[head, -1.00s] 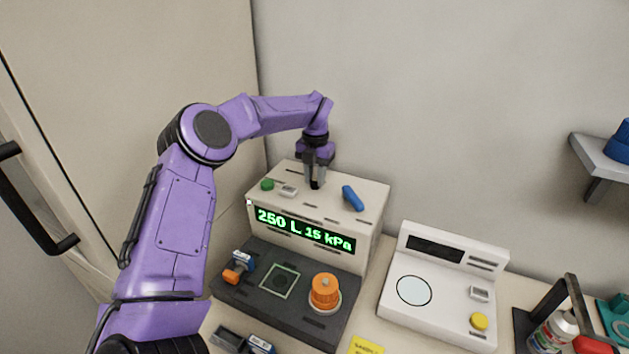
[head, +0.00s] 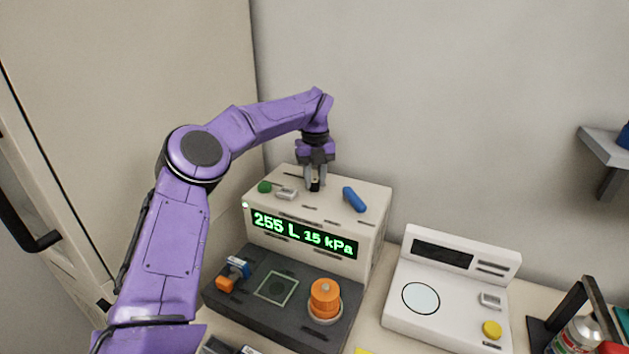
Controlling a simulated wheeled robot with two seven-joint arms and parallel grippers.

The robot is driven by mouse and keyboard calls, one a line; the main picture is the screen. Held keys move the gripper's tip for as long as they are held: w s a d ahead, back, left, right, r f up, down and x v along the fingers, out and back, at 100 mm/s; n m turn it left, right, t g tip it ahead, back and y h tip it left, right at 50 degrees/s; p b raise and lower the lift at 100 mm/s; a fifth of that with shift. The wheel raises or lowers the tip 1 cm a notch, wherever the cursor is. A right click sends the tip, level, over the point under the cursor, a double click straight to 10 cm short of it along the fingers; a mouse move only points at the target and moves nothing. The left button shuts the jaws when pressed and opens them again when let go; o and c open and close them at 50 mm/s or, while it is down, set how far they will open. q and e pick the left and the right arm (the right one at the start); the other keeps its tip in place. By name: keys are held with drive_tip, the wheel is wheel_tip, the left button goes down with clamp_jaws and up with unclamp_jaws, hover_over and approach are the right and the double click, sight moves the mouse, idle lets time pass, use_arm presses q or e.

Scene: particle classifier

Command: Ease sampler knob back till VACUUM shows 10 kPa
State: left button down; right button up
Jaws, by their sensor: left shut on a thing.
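The sampler (head: 375,225) is a cream box with a dark front deck. Its green display (head: 304,234) reads 255 L and 15 kPa. My left gripper (head: 315,186) points down onto the top of the sampler and is shut on a small dark knob (head: 315,187), mostly hidden between the fingers. A green button (head: 264,187), a small grey switch (head: 287,194) and a blue lever (head: 354,199) are also on the top. My right gripper is not in view.
On the dark deck are an orange cylinder (head: 325,299), a square framed pad (head: 276,288) and a small orange-and-blue item (head: 233,272). A white instrument (head: 450,294) with a yellow button stands to the right. A spray can (head: 578,334) and black stand are at lower right.

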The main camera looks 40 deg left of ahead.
sight(315, 181)
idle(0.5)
use_arm(q)
drive_tip(key=c, duration=0.8)
unclamp_jaws()
drive_tip(key=shift+a, duration=0.1)
drive_tip(key=shift+c, duration=0.2)
wheel_tip(315, 181, up, 10)
drive_tip(key=p, duration=0.1)
drive_tip(key=shift+r, duration=0.25)
drive_tip(key=shift+w, duration=0.1)
